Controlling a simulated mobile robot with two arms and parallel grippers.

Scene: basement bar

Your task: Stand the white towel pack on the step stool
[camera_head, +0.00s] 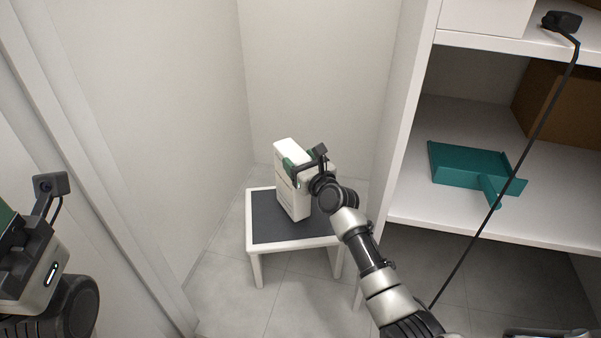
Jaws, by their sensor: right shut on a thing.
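The white towel pack (292,202) stands upright over the dark top of the step stool (262,219), in the middle of the head view. Its lower edge appears to meet the stool top, but I cannot tell whether it bears fully on it. My right gripper (297,172) is shut on the pack's upper part, coming from the right, and hides part of its right side. The stool has white legs and a white rim. My left arm shows at the left edge, away from the stool; its fingertips are not clearly visible.
A white shelf unit (406,120) stands close to the right of the stool. A teal dustpan (467,165) lies on its middle shelf, with a brown box (556,103) behind. Walls close in behind and left. Grey tiled floor (300,290) is free in front of the stool.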

